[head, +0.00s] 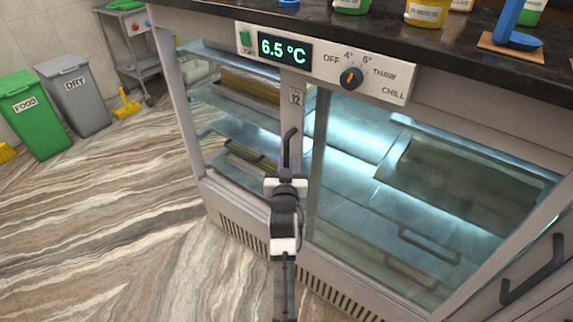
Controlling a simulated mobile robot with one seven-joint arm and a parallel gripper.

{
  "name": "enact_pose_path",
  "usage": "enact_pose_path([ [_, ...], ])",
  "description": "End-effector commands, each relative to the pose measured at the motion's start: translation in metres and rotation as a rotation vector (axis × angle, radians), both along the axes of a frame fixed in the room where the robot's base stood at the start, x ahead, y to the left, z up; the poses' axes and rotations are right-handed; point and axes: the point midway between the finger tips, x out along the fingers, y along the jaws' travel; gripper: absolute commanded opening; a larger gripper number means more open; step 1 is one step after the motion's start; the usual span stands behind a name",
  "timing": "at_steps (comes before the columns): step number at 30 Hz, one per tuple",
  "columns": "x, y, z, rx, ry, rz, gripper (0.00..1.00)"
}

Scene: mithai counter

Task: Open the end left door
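The left glass door (240,110) is at the left of the counter's front, with shelves showing behind it. It looks closed. Its black upright handle (289,148) is on the pale frame at the door's right edge, below a small tag marked 12. My gripper (285,179) is at the lower end of this handle and hides part of it. The fingers are seen from behind, so I cannot tell whether they are around the handle or touching it.
A control panel (325,62) reading 6.5 °C is above the handle. Jars (428,12) stand on the dark countertop. Another black handle (535,270) is at lower right. Green (33,115) and grey (76,100) bins stand at left. The striped floor is clear at lower left.

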Motion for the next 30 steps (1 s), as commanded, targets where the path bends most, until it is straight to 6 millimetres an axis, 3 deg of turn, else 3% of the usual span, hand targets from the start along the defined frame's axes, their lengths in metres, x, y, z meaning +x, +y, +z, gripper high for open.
enact_pose_path([
  [9,-0.001,0.0,0.0,0.0,0.0,0.0,0.22],
  [14,-0.013,0.001,-0.002,0.0,0.0,0.001,0.22],
  [30,-0.12,0.004,-0.002,0.0,0.002,-0.001,0.22],
])
